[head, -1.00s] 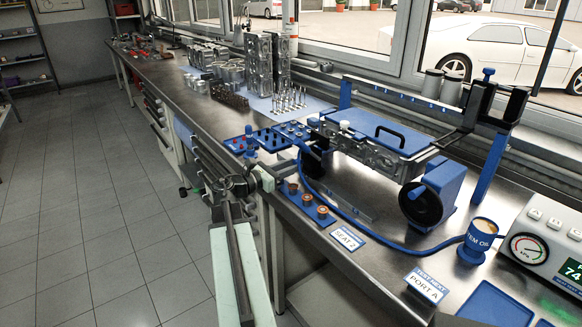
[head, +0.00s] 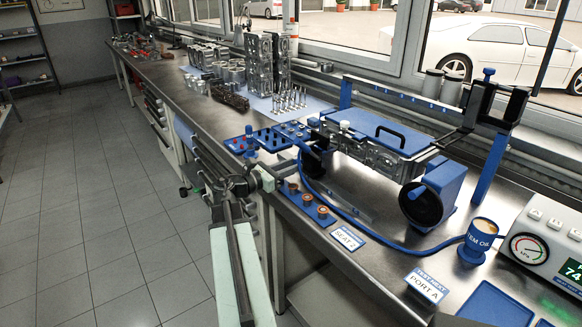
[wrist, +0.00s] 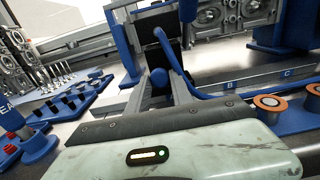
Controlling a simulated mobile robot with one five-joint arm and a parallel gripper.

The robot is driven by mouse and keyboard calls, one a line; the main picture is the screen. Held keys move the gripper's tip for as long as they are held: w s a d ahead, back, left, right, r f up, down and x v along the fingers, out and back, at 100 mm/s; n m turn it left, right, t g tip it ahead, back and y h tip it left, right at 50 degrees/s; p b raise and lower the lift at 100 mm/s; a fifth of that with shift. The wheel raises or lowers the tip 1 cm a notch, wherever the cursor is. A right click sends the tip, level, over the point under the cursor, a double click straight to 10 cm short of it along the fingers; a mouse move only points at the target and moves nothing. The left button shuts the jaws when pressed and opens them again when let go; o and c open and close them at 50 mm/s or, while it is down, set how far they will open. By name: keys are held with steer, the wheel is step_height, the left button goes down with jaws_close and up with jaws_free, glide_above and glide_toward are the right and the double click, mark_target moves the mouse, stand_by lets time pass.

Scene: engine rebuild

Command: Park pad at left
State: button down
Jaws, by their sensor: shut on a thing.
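In the wrist view my gripper (wrist: 160,82) has its two grey fingers closed around a blue knob on the pad (wrist: 157,52), a black block with blue parts. The pad also shows in the head view (head: 317,156), in front of the left end of the cylinder head fixture (head: 375,140). A blue hose (head: 350,225) runs from the pad along the bench toward the front right. Whether the pad touches anything beneath or behind it is hard to tell.
A blue strip with copper-coloured rings (head: 320,214) lies at the bench's front edge. A blue tray of small parts (head: 268,139) is left of the pad. A blue cup (head: 478,240) and a gauge box (head: 545,240) stand at right.

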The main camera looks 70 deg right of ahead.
steer(key=w+d, duration=0.2)
steer(key=w, duration=0.2)
steer(key=w+d, duration=0.3)
steer(key=w, duration=0.1)
steer(key=w+d, duration=0.3)
steer(key=w, duration=0.1)
steer(key=shift+w+r, duration=0.1)
steer(key=c, duration=1.1)
jaws_free()
steer(key=shift+c, duration=0.2)
steer(key=shift+a, duration=0.15)
steer(key=v, duration=0.7)
steer(key=shift+w+a, duration=0.2)
steer(key=shift+a, duration=0.05)
